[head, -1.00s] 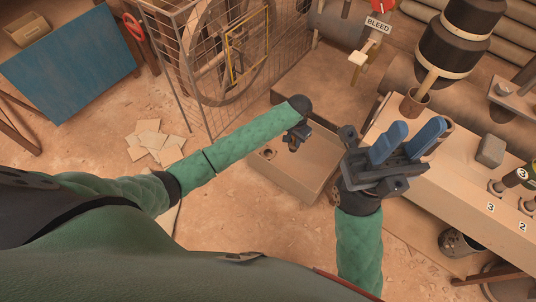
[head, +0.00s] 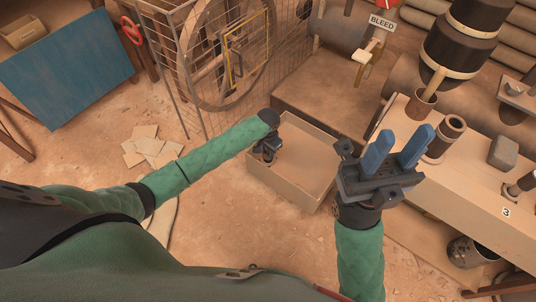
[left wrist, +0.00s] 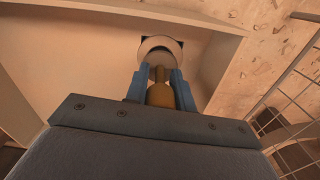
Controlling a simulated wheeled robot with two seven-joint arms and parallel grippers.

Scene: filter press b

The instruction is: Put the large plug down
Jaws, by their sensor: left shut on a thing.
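The large plug shows in the left wrist view as a pale round head (left wrist: 160,47) with a brown stem (left wrist: 160,95) between two blue fingers. My left gripper (left wrist: 159,85) is shut on it. In the head view my left gripper (head: 268,151) points down into the left end of an open tan box (head: 312,196) on the floor. The plug is mostly hidden there by the gripper; I cannot tell whether it touches the box floor. My right gripper (head: 397,150) is open and empty, its blue fingers spread, in front of the bench.
A wire cage with a wheel (head: 222,50) stands behind the left arm. The bench (head: 460,178) at right carries a grey block (head: 503,152) and dark cylinders. A bucket (head: 465,251) stands below it. Papers (head: 150,146) lie on the floor at left.

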